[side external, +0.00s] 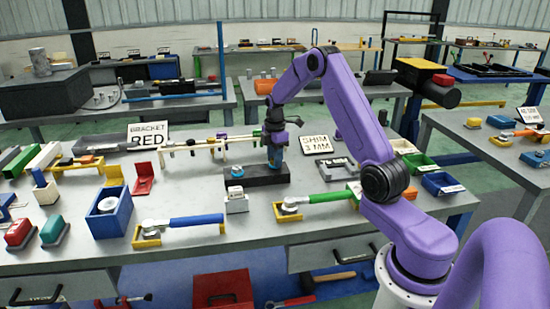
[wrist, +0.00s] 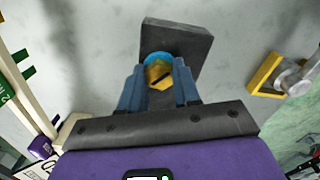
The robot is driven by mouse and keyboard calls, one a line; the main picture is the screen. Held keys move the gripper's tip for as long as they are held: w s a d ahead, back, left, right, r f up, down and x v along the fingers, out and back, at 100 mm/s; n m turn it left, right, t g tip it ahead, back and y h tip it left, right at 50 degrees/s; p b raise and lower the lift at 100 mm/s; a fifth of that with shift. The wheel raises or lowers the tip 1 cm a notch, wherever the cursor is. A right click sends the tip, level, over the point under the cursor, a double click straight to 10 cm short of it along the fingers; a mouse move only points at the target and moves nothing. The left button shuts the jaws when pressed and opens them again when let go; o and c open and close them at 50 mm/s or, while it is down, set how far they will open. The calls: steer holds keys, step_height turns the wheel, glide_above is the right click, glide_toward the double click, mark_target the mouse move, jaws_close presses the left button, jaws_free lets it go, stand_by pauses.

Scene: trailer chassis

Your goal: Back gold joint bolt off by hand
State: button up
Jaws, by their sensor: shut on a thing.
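My gripper (side external: 275,158) points down over a dark block (side external: 262,179) on the grey bench in the side view. In the wrist view its two blue-grey fingers (wrist: 159,88) are shut on the gold joint bolt (wrist: 157,74), one on each side. The bolt's head shows a dark line across it. A blue round part (wrist: 158,58) shows just beyond the bolt, against the dark block (wrist: 190,42). The fingers hide the bolt in the side view. How far the bolt sits in its seat cannot be told.
A green-handled wrench (side external: 325,197) and a blue-handled wrench (side external: 190,220) lie in yellow holders in front. A white box (side external: 236,203) stands just before the block. A cream rail frame (side external: 215,146) is behind left.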

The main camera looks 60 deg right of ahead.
steer(key=shift+s+f, duration=0.2)
steer(key=o, duration=1.1)
steer(key=shift+c, duration=0.2)
steer(key=shift+w+r, duration=0.1)
steer(key=shift+r, duration=0.3)
step_height(320, 180, up, 17)
steer(key=shift+f, duration=0.1)
